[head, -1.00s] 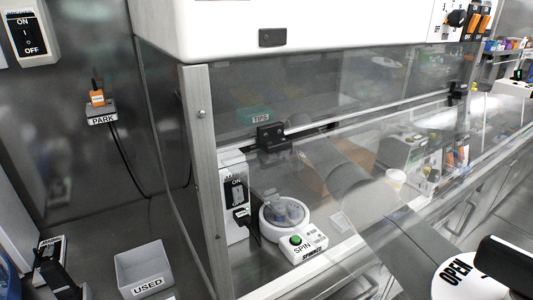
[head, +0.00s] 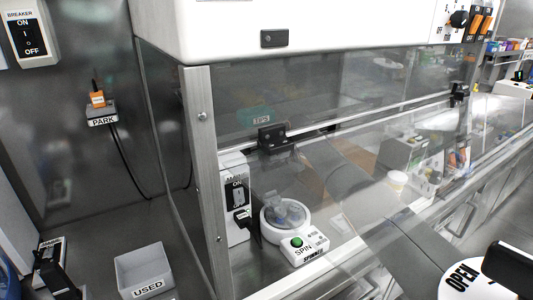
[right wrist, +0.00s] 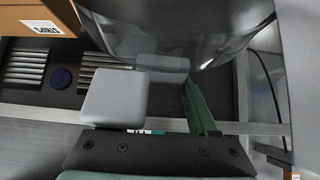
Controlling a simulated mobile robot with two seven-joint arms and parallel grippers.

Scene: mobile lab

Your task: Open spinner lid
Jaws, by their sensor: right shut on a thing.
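The spinner (head: 305,247) is a white round-bowled device with a green SPIN button, standing on the hood floor behind the clear sash. Its clear lid (head: 287,211) is over the bowl in the head view; glare makes its exact tilt hard to tell. In the right wrist view the curved clear lid (right wrist: 185,25) fills the top, with a pale tab (right wrist: 162,66) at its edge. My right gripper (right wrist: 160,88) is shut at this tab. My left gripper is not in view.
A switch box (head: 237,196) with a plugged cable stands left of the spinner. The metal hood post (head: 203,150) and clear sash (head: 365,120) bound the space. A USED bin (head: 145,268) is outside at left. A cardboard box (right wrist: 40,15) is at the wrist view's upper left.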

